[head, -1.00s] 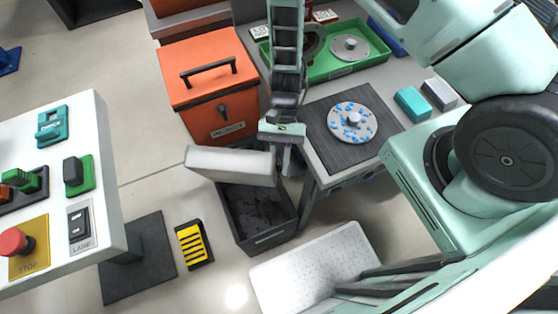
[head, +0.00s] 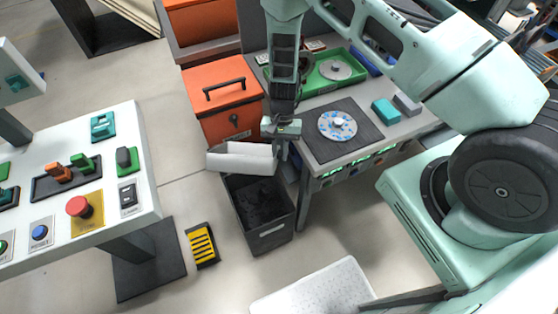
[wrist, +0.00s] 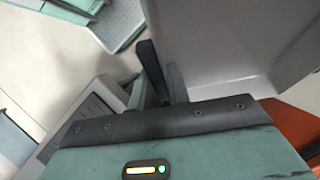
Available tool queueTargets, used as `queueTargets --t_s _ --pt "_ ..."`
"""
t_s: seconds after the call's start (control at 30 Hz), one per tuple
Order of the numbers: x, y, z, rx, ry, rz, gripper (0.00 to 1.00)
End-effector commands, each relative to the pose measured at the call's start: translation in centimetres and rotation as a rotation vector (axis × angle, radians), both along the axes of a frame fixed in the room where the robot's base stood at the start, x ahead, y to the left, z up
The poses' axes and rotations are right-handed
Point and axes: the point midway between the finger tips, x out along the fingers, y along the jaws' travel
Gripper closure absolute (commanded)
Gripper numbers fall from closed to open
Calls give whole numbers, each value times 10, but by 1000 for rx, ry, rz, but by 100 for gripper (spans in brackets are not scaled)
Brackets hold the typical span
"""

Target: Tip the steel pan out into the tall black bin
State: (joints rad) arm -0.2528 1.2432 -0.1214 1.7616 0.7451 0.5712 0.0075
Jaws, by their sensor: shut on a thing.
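The steel pan (head: 240,160) is a pale grey open tray, held above the tall black bin (head: 270,240) and tilted. Its near long side faces me, and its inside is mostly hidden. My gripper (head: 279,150) is shut on the pan's right end. In the wrist view, the gripper's dark fingers (wrist: 160,72) meet the edge of the pan (wrist: 225,45), whose grey wall fills the upper right. The bin stands open on the floor, with dark bits showing inside; the pan covers part of its far rim.
An orange lidded box (head: 222,100) stands behind the bin. The workbench (head: 385,135) is at right, with a speckled disc (head: 337,125) on a dark mat. A control desk (head: 75,190) is at left, a yellow-striped pedal (head: 202,245) on the floor. A white perforated tray (head: 315,290) lies in front.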

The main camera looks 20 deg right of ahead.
Motion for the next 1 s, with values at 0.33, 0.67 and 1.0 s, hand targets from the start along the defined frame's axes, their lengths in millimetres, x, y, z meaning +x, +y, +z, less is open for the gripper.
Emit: queueTargets --t_s 0.33,0.67,1.0 --pt "-8 6 14 -98 -173 2 100" --pt "-17 11 22 -221 -389 1 100" --pt "-28 17 36 -349 -609 6 100"
